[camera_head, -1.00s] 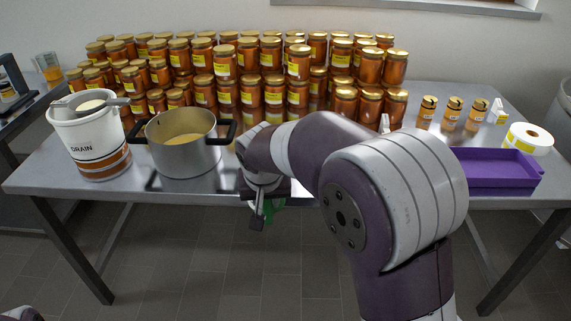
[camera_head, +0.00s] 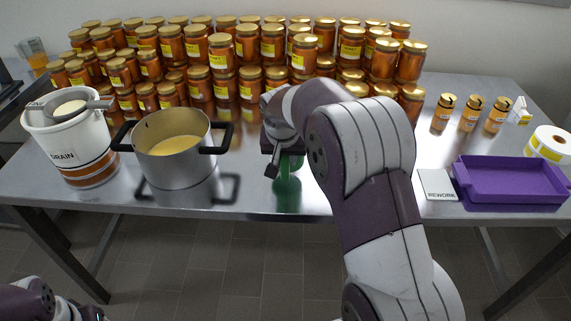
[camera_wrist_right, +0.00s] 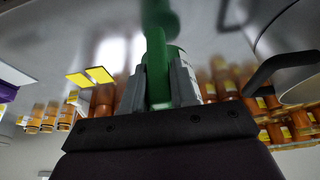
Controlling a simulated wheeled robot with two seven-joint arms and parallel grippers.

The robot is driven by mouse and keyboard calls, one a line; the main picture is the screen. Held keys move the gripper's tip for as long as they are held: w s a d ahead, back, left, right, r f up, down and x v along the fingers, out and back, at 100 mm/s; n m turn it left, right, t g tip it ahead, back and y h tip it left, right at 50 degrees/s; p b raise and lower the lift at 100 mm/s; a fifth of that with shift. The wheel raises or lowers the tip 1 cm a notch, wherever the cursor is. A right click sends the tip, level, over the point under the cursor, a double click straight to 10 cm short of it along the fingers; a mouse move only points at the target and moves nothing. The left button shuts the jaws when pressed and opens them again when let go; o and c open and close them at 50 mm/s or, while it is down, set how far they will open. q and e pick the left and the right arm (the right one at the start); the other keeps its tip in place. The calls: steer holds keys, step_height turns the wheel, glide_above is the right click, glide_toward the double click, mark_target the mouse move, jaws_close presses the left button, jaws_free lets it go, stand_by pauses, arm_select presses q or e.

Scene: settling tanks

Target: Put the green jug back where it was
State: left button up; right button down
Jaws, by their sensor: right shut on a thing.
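The green jug (camera_head: 289,166) is mostly hidden behind and below my right gripper (camera_head: 276,165) in the head view. In the right wrist view, the fingers (camera_wrist_right: 162,85) are shut on the jug's green handle (camera_wrist_right: 158,62). The jug is over the front part of the steel table, right of the pot, with a green reflection beneath it. I cannot tell whether its base touches the table. Only a piece of my left arm shows at the lower left corner; its gripper is out of view.
A steel pot (camera_head: 168,165) with black handles and a white DRAIN bucket (camera_head: 72,150) stand left. Stacked honey jars (camera_head: 222,52) fill the back. A REWORK card (camera_head: 437,184), purple tray (camera_head: 512,182), small jars (camera_head: 470,114) and label roll (camera_head: 548,144) are right. Bare table (camera_head: 240,190) shows between pot and jug.

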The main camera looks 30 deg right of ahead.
mark_target(286, 169)
steer(key=shift+s+a+x, duration=0.15)
steer(key=shift+s+x, duration=0.05)
steer(key=shift+x, duration=0.9)
steer(key=shift+s+a+x, duration=0.15)
steer(key=shift+x, duration=1)
steer(key=shift+s+f, duration=0.1)
steer(key=shift+f, duration=0.1)
steer(key=shift+f, duration=0.15)
steer(key=c, duration=0.9)
jaws_free()
steer(key=shift+r, duration=0.3)
steer(key=v, duration=1.1)
steer(key=s+a+f+n+y, duration=0.1)
steer(key=s+a+f+n, duration=0.1)
steer(key=s+a+f, duration=0.1)
steer(key=s+a+f+n+g, duration=0.1)
steer(key=s+a+f+n, duration=0.1)
steer(key=s+f, duration=0.3)
steer(key=s+a+f+n+g+y, duration=0.1)
steer(key=s+a+f, duration=0.3)
steer(key=s, duration=0.4)
steer(key=shift+s+a+n+y, duration=0.35)
steer(key=shift+a+n, duration=0.1)
steer(key=shift+n, duration=0.35)
